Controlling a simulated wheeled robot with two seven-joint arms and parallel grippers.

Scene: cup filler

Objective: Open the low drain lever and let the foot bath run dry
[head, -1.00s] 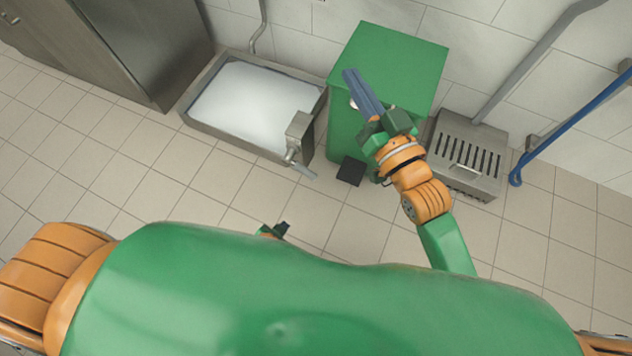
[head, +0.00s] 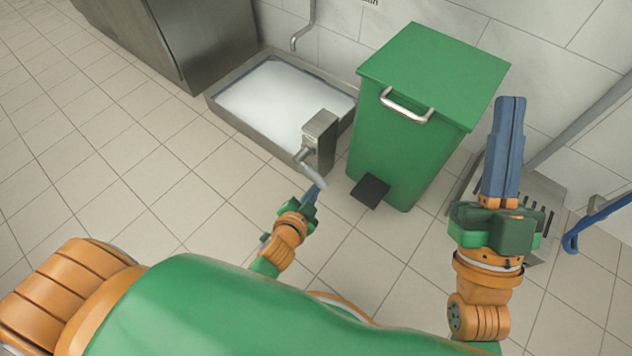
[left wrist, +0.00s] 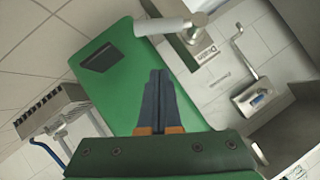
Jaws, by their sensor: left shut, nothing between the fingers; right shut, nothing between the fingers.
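The foot bath (head: 222,108) is a shallow metal basin on the floor in the head view, filled with whitish liquid. A grey box at its near right corner carries the low drain lever (head: 315,175), which slants down to the right. The lever also shows as a pale rod in the left wrist view (left wrist: 163,27). My left gripper (head: 315,190) is shut and empty, with its tips close to the lever's end; in the left wrist view a gap shows between tips and rod. My right gripper (head: 510,103) is shut and empty, raised at the right.
A green pedal bin (head: 395,145) with a black pedal (head: 370,190) stands right of the lever, close to my left gripper. A slotted metal box (head: 545,190) and a blue hook-ended pole (head: 598,222) are further right. The tiled floor at left is clear.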

